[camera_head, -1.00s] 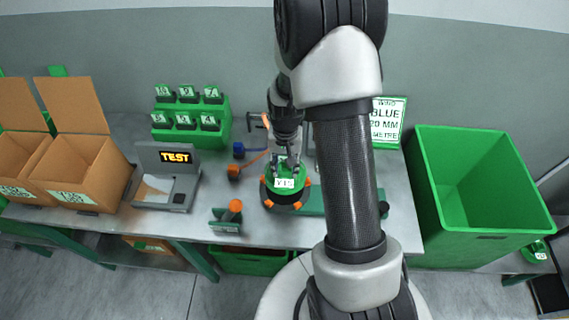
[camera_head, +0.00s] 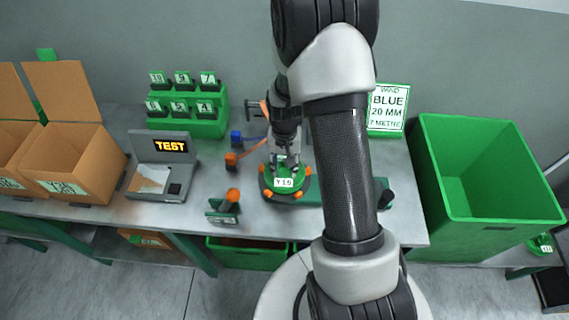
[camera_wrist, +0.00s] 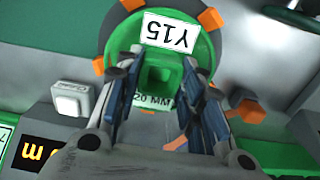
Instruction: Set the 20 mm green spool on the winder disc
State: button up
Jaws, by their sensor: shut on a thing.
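The green spool (camera_head: 290,170) with a white Y15 tag is at the winder disc (camera_head: 284,200), a dark round plate with orange pegs around its edge. In the wrist view, the spool (camera_wrist: 203,50) shows a square green hub and a "20 MM" mark, with orange pegs of the disc (camera_wrist: 211,18) around its rim. My gripper (camera_wrist: 160,85) is shut on the hub, one finger on each side. It reaches down from above in the head view (camera_head: 284,158). The spool looks low on the disc, but its underside is hidden, so contact is unclear.
A sign (camera_head: 388,110) reading BLUE 20 MM stands behind my arm. A green bin (camera_head: 490,215) is at right. A green rack (camera_head: 190,128), a TEST display unit (camera_head: 165,165) and cardboard boxes (camera_head: 85,165) are at left. An orange-topped stand (camera_head: 226,205) is near the disc.

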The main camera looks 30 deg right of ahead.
jog(key=o, duration=1.3)
jog(key=shift+c, duration=0.2)
jog(key=shift+r, duration=0.1)
notch_tip(320, 180, up, 12)
jog(key=s+a+r+n+t, duration=0.1)
jog(key=s+a+r+n, duration=0.1)
jog(key=s+a+r, duration=0.3)
jog(key=s+a+r+n+t, duration=0.1)
jog(key=s+a+r, duration=0.1)
jog(key=r, duration=0.6)
jog(key=s+a+r+n+t, duration=0.1)
jog(key=s+a+r+n, duration=0.1)
jog(key=s, duration=0.4)
jog(key=s+a+r+n+t, duration=0.1)
jog(key=s+a+r, duration=0.1)
jog(key=s, duration=0.4)
jog(key=shift+s+a+r+n+t, duration=0.3)
jog(key=shift+s+a+n, duration=0.1)
jog(key=shift+a, duration=0.3)
